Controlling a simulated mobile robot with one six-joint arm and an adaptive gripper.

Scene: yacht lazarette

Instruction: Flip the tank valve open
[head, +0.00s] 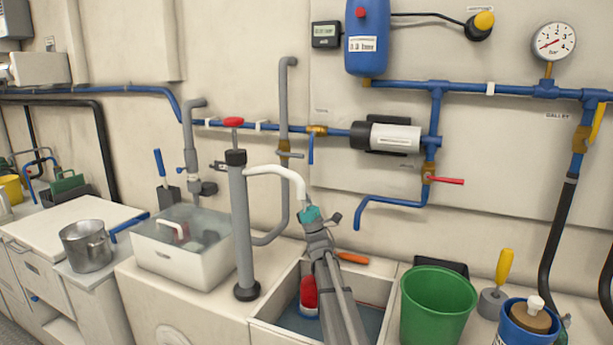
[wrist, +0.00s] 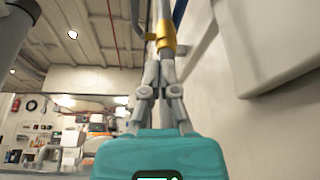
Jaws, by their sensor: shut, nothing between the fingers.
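My gripper (wrist: 158,74) is shut and empty, its grey fingers pointing up past the teal body in the wrist view. In the head view my gripper (head: 309,212) is by the end of the white spout, below the valves; its fingertips are hardly visible there. A brass valve body with a blue lever hanging down (head: 311,148) is on the blue pipe above it. A brass fitting (head: 284,147) is on the grey pipe just left. A brass fitting (wrist: 166,38) also stands beyond my fingertips in the wrist view. The label marking the tank valve is too small to read.
A grey hand pump (head: 240,225) with a white spout (head: 270,171) stands left of my arm. A white water basin (head: 185,262) is further left, a green bucket (head: 437,312) right. A red lever (head: 446,181) and yellow lever (head: 598,121) are right on the pipes.

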